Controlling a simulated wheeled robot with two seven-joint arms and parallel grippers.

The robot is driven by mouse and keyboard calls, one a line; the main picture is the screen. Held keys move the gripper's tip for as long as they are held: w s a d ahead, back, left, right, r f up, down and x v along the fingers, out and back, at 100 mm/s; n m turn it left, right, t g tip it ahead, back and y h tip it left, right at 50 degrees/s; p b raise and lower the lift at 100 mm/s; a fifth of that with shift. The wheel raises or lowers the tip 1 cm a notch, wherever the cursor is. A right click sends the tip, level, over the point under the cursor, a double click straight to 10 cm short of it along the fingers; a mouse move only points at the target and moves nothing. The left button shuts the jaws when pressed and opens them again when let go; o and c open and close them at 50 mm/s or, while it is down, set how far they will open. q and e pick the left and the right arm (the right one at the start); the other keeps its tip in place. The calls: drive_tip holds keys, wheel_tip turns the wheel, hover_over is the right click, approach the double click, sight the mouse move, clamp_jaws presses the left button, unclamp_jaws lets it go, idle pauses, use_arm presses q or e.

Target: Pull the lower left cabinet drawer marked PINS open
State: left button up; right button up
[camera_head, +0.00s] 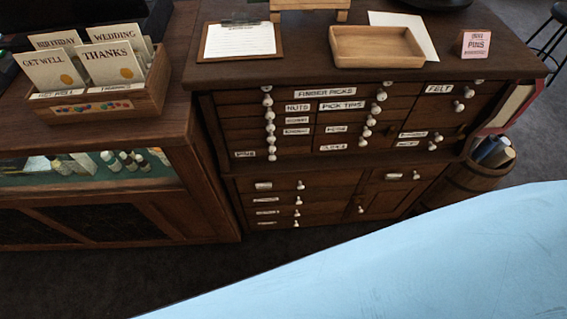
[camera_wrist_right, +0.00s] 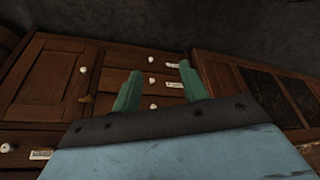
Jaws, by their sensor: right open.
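The wooden cabinet (camera_head: 220,182) has several rows of small drawers with pale knobs. The drawer labelled PINS (camera_head: 243,154) is at the lower left of the upper bank and looks shut. Its white knob (camera_head: 272,157) is at the right end of its front, lowest in a column of knobs. My right gripper (camera_wrist_right: 160,67) shows in the right wrist view, its two green fingers apart with nothing between them. Behind them are wider lower drawers (camera_wrist_right: 160,92) with white knobs. The head view does not show this gripper. My left gripper is in neither view.
A glass-fronted counter (camera_head: 90,205) stands against the cabinet's left side, with a card box (camera_head: 110,103) on top. A clipboard (camera_head: 240,42), wooden tray (camera_head: 377,47) and pink PINS sign (camera_head: 476,44) sit on the cabinet. A barrel (camera_head: 475,180) stands at its right.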

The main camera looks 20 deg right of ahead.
drive_tip(key=w+a+t+b, duration=0.3)
drive_tip(key=w+t+b, duration=0.15)
drive_tip(key=w, duration=0.75)
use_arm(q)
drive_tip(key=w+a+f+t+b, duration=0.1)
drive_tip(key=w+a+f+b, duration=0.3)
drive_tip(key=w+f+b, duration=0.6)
use_arm(e)
drive_tip(key=m+t+y+b, duration=0.1)
drive_tip(key=t, duration=0.8)
approach(273, 159)
drive_tip(key=w+b, duration=0.1)
drive_tip(key=w, duration=0.1)
drive_tip(key=w+b, duration=0.1)
drive_tip(key=w, duration=0.1)
drive_tip(key=w+b, duration=0.1)
drive_tip(key=w, duration=0.2)
drive_tip(key=shift+a, duration=0.3)
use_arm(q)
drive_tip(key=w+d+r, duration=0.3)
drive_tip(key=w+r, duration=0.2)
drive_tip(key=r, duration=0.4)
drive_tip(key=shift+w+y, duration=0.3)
use_arm(e)
drive_tip(key=shift+w+a, duration=0.1)
drive_tip(key=shift+w, duration=0.5)
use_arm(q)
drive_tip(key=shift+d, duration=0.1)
use_arm(e)
drive_tip(key=shift+c, duration=0.4)
